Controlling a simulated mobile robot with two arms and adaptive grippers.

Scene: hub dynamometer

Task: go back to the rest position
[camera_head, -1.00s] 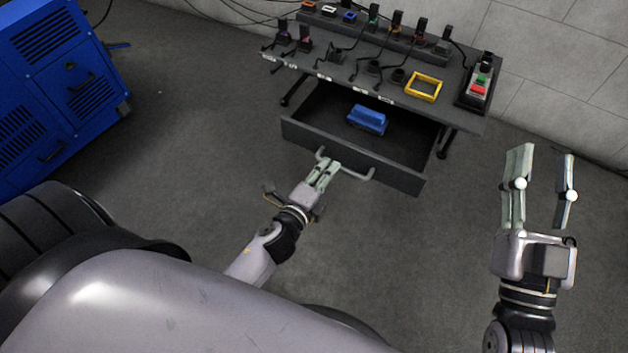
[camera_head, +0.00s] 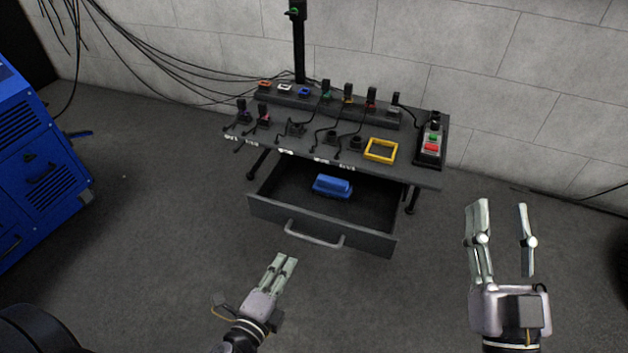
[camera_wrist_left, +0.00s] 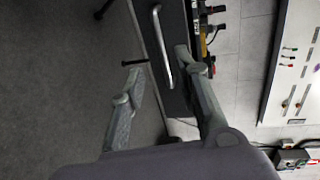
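My left gripper (camera_head: 284,260) is in front of the open drawer, apart from its handle (camera_head: 314,238). In the left wrist view its two fingers (camera_wrist_left: 160,60) stand apart with nothing between them, and the handle (camera_wrist_left: 161,45) shows beyond them. My right gripper (camera_head: 502,207) is raised at the right, its fingers wide apart and empty. The drawer (camera_head: 330,232) is pulled out from under the dark table (camera_head: 405,168), and a blue object (camera_head: 332,186) lies inside it.
Plugs, cables and a yellow frame (camera_head: 381,150) are on the table. A control box (camera_head: 431,143) with red and green buttons is at its right end. A blue cabinet (camera_head: 35,165) stands at the left. The floor before the drawer is clear.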

